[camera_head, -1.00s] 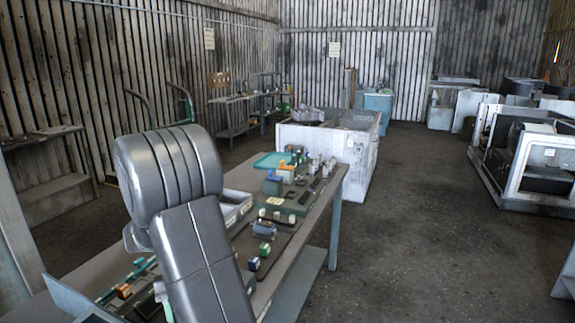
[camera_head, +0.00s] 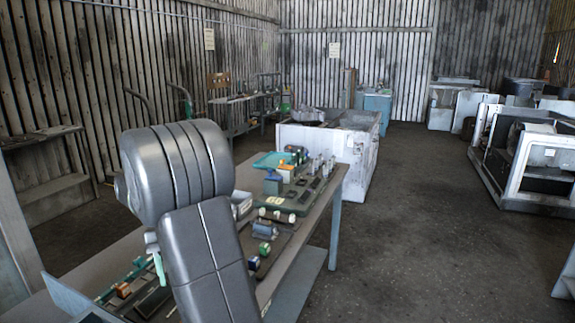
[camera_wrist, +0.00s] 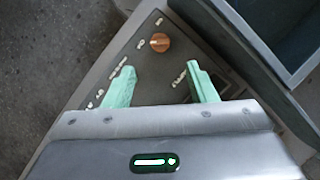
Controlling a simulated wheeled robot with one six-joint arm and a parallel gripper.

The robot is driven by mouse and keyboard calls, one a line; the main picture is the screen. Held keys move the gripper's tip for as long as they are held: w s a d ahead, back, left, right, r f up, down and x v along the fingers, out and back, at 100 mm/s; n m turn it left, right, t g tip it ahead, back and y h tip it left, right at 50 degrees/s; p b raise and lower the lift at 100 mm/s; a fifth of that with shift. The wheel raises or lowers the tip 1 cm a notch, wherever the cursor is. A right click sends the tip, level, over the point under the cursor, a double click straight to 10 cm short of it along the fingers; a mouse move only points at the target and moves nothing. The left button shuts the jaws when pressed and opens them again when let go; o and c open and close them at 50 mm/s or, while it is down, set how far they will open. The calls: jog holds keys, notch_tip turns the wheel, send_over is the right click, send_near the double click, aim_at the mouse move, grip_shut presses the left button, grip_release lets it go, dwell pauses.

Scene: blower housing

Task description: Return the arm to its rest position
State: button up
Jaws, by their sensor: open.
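My gripper (camera_wrist: 162,88) shows in the wrist view with its two green fingers spread apart and nothing between them. Below the fingers is a dark panel (camera_wrist: 145,62) with a round copper-coloured knob and several small pale marks. I cannot tell how far the fingertips are above it. In the head view my grey arm (camera_head: 205,230) is bent upward in the foreground, in front of the workbench. A small green part of my gripper shows beside the arm; the rest is hidden behind it.
White frames (camera_head: 515,160) stand at the right. The floor (camera_head: 430,240) between is clear. A grey-walled container (camera_wrist: 262,70) lies at upper right in the wrist view.

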jog(key=x, duration=1.1)
jog(key=shift+s, duration=0.1)
jog(key=m+y, duration=0.1)
jog(key=m, duration=0.1)
jog(key=m+b, duration=0.1)
jog(key=m, duration=0.1)
jog(key=shift+d+m+y, duration=0.15)
jog(key=shift+m+y, duration=0.15)
jog(key=shift+y, duration=0.1)
jog(key=m+y+b, duration=0.2)
jog(key=m, duration=0.3)
jog(key=shift+d, duration=0.1)
jog(key=m+y+b, duration=0.1)
jog(key=m+b, duration=0.1)
jog(key=m, duration=0.1)
jog(key=m+t+b, duration=0.1)
jog(key=m+b, duration=0.2)
jog(key=shift+s+d+f+y, duration=0.1)
jog(key=shift+y, duration=0.3)
jog(key=shift+r+m+t+b, duration=0.2)
jog(key=shift+m+t+b, duration=0.4)
jog(key=shift+m+b, duration=0.6)
